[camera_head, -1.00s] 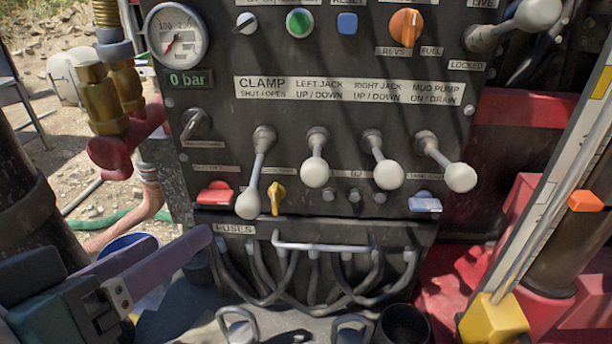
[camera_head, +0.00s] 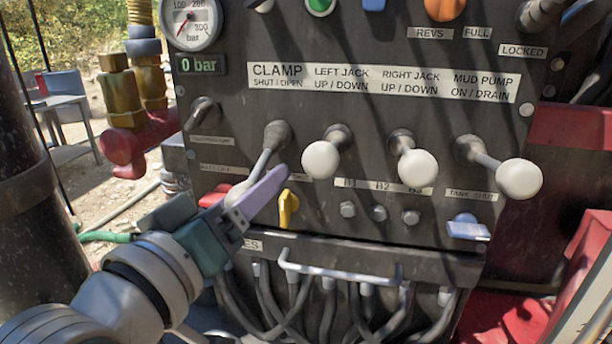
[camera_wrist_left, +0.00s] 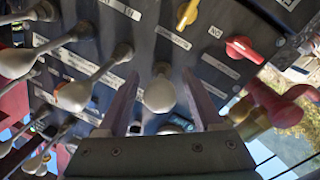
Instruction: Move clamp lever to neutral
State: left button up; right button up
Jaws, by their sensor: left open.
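The clamp lever (camera_head: 264,160) is the leftmost of the row of levers under the CLAMP label. It slants down and left from its pivot. In the head view its lower end is partly hidden behind my gripper. My left gripper (camera_head: 278,178) comes in from the lower left, its fingers over the lower part of the lever. In the left wrist view the lever's pale knob (camera_wrist_left: 160,95) shows between the two spread fingers of the left gripper (camera_wrist_left: 160,76), with a gap on each side. My right gripper is in neither view.
The left jack lever (camera_head: 321,160), right jack lever (camera_head: 418,166) and mud pump lever (camera_head: 518,178) stand to the right. A yellow knob (camera_head: 288,207) and a red switch (camera_head: 213,194) are close to the gripper. A metal handle (camera_head: 335,274) and cables lie below.

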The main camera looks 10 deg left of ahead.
pick_arm(q)
jog(key=shift+w+d, duration=0.15)
jog(key=shift+w, duration=0.6)
grip_shut()
dwell(0.9)
